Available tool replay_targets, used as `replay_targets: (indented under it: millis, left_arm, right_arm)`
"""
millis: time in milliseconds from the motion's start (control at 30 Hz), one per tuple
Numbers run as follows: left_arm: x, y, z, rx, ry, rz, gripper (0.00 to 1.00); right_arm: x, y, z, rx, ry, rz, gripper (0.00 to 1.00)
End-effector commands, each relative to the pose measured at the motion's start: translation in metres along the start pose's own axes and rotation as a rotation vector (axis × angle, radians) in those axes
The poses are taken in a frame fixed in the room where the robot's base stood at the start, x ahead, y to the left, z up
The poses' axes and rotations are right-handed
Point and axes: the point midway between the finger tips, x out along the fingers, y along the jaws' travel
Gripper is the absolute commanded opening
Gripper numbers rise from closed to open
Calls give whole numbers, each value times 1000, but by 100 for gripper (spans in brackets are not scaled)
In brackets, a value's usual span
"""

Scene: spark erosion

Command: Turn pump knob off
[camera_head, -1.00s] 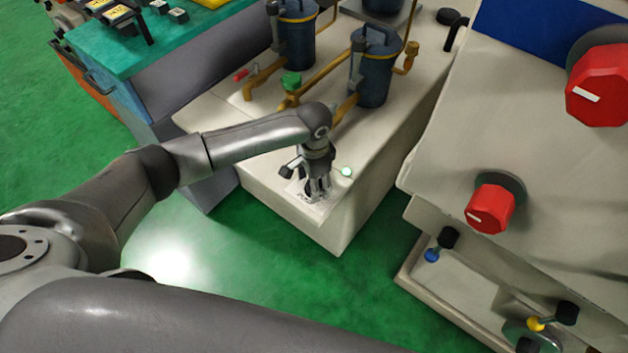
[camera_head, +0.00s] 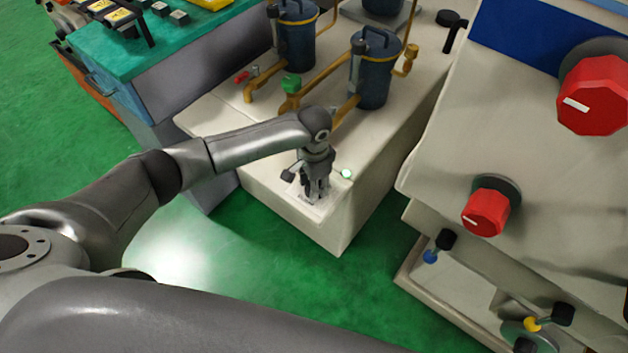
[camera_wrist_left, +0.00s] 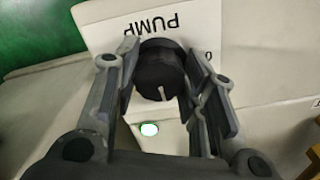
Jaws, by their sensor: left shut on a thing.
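The pump knob (camera_wrist_left: 160,68) is a round black knob with a white pointer line, on a white label reading "PUMP" (camera_wrist_left: 165,22) in the left wrist view. The label appears upside down there. My left gripper (camera_wrist_left: 158,82) is shut on the knob, one finger on each side. In the head view my left gripper (camera_head: 316,193) points down at the top of the white cabinet (camera_head: 350,212), near its front corner, and hides the knob. A lit green-white lamp (camera_head: 346,173) is beside it and also shows in the left wrist view (camera_wrist_left: 149,129). My right gripper is not in view.
Dark canisters (camera_head: 371,75) with brass pipes and a green valve handle (camera_head: 291,83) stand behind the gripper on the cabinet. A beige machine with red knobs (camera_head: 485,212) is at the right. A teal-topped bench (camera_head: 140,45) is at the left. Green floor lies in front.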

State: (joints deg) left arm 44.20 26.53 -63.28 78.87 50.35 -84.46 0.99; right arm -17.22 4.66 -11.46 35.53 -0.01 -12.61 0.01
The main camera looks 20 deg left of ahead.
Motion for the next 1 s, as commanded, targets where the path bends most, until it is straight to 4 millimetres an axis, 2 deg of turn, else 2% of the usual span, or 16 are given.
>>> replay_targets:
  millis: [33,500,1000]
  left_arm:
    - [-4,2,0,-24,0,4,15]
    - [-6,4,0,-423,-3,6,15]
    - [-4,4,-1,-897,-3,4,15]
  right_arm:
    - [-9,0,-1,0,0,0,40]
    - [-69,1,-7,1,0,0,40]
    - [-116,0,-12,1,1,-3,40]
